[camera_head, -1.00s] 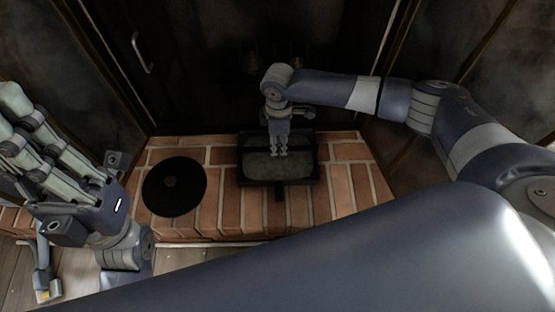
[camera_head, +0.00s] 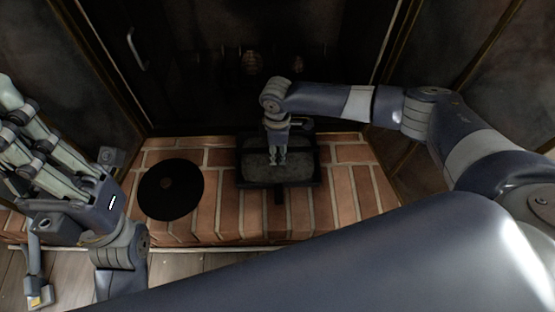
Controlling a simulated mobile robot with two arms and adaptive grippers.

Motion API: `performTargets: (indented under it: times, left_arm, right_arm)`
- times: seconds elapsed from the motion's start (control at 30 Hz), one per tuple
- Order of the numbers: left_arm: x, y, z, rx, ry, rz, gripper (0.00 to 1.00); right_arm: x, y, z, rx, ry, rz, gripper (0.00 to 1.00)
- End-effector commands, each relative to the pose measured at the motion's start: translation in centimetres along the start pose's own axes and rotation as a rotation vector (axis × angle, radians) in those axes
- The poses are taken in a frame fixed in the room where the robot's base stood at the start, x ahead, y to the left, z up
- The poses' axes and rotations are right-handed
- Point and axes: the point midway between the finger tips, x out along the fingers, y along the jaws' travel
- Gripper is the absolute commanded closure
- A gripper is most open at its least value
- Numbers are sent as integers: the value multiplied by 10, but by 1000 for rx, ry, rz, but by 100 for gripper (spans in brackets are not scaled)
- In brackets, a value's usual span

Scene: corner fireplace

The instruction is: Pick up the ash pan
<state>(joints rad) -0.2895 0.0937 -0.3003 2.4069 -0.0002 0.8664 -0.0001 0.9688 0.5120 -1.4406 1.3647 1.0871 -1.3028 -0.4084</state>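The ash pan (camera_head: 313,180) is a dark rectangular tray with grey ash in it, lying on the brick hearth. A short dark handle sticks out from its front edge. My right gripper (camera_head: 277,163) points down over the pan, with its fingertips at or just above the ash; I cannot tell whether they touch it. Its fingers look close together, and whether a small gap remains between them is unclear. My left gripper (camera_head: 38,165) is large at the left edge, with its fingers spread apart and nothing seen between them.
A round black disc (camera_head: 171,189) lies on the brick hearth (camera_head: 232,212) left of the pan. Behind stands the dark fireplace front with a metal handle (camera_head: 136,48). Dark panels rise at both sides. Wooden floor (camera_head: 185,262) shows in front of the hearth.

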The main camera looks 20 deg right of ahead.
Motion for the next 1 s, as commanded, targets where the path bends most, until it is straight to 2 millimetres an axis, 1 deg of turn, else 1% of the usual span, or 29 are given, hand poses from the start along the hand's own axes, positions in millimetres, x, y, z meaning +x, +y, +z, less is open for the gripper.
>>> performTargets:
  times: [0.2,0.47,0.5,0.57,0.6,0.63,1.0]
  left_arm:
    - [0,0,-1,-2,-8,-3,100]
    - [-5,0,1,-3,-24,-6,100]
    - [-5,0,2,-3,-26,-6,100]
    - [-6,0,2,-3,-28,-7,100]
    - [-6,0,2,-3,-28,-7,100]
    - [-6,0,2,-3,-28,-7,100]
    - [-4,0,1,-2,-20,-4,100]
  right_arm:
    - [2,0,0,0,-1,0,65]
    - [3,0,0,0,0,1,65]
    - [3,0,0,0,0,1,74]
    - [3,0,0,0,0,1,88]
    - [3,0,0,0,0,1,97]
    - [3,0,0,0,0,1,100]
    - [2,0,0,0,1,1,100]
